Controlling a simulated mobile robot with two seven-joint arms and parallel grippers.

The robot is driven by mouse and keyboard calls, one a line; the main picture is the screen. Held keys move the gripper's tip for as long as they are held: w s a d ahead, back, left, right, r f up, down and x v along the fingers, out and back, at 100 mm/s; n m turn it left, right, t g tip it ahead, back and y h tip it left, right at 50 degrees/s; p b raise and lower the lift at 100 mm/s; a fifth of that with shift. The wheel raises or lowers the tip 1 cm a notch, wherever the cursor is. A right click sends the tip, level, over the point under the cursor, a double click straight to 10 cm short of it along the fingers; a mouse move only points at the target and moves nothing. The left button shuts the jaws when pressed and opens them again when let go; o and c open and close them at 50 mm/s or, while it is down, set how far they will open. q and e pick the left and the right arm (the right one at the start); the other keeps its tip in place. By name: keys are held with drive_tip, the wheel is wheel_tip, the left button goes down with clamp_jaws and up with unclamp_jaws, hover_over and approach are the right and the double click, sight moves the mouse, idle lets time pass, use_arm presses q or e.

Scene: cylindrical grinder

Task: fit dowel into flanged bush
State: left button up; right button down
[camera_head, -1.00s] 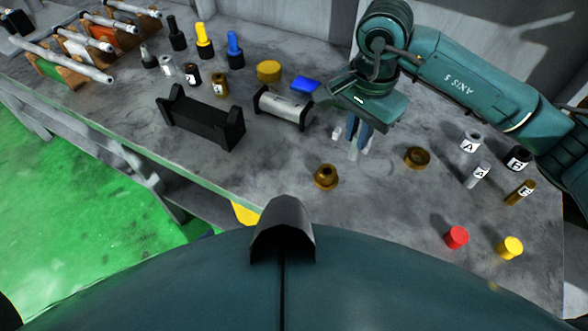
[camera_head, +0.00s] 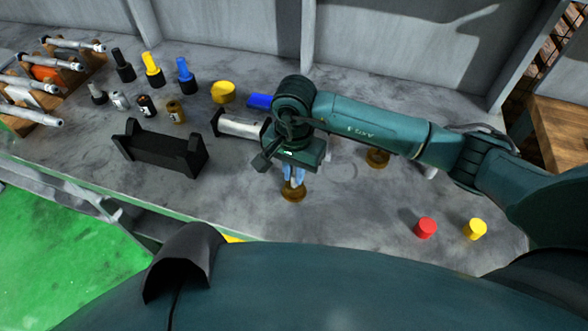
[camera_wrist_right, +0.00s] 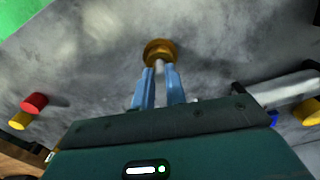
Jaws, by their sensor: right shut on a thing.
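The brass-coloured flanged bush (camera_head: 292,193) stands on the grey bench, under my right gripper (camera_head: 292,177). In the right wrist view the bush (camera_wrist_right: 159,47) is just beyond the fingertips. My right gripper (camera_wrist_right: 159,74) is shut on a slim grey dowel (camera_wrist_right: 159,67), whose far end meets the bush's opening in that view. I cannot tell whether the tip is inside or only above it. In the head view the fingers hide the dowel. My left gripper is not in view.
A second brass ring (camera_head: 377,158) lies behind my right forearm. A red cylinder (camera_head: 425,228) and a yellow cylinder (camera_head: 475,229) stand at the front right. A black cradle (camera_head: 160,153) and a grey cylinder in a holder (camera_head: 240,127) are left of the gripper.

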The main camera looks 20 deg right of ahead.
sight(294, 175)
drive_tip(key=shift+f, duration=0.35)
drive_tip(key=c, duration=1.9)
unclamp_jaws()
drive_tip(key=shift+b, duration=0.3)
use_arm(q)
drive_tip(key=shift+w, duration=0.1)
use_arm(e)
drive_tip(key=o, duration=0.5)
drive_tip(key=shift+c, duration=0.2)
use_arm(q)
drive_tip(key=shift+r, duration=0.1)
use_arm(e)
drive_tip(key=shift+r+p, duration=0.3)
drive_tip(key=shift+p, duration=0.1)
use_arm(q)
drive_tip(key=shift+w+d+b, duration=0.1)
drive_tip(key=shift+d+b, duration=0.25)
drive_tip(key=shift+b, duration=0.7)
use_arm(e)
wheel_tip(294, 175, up, 12)
drive_tip(key=shift+f, duration=0.15)
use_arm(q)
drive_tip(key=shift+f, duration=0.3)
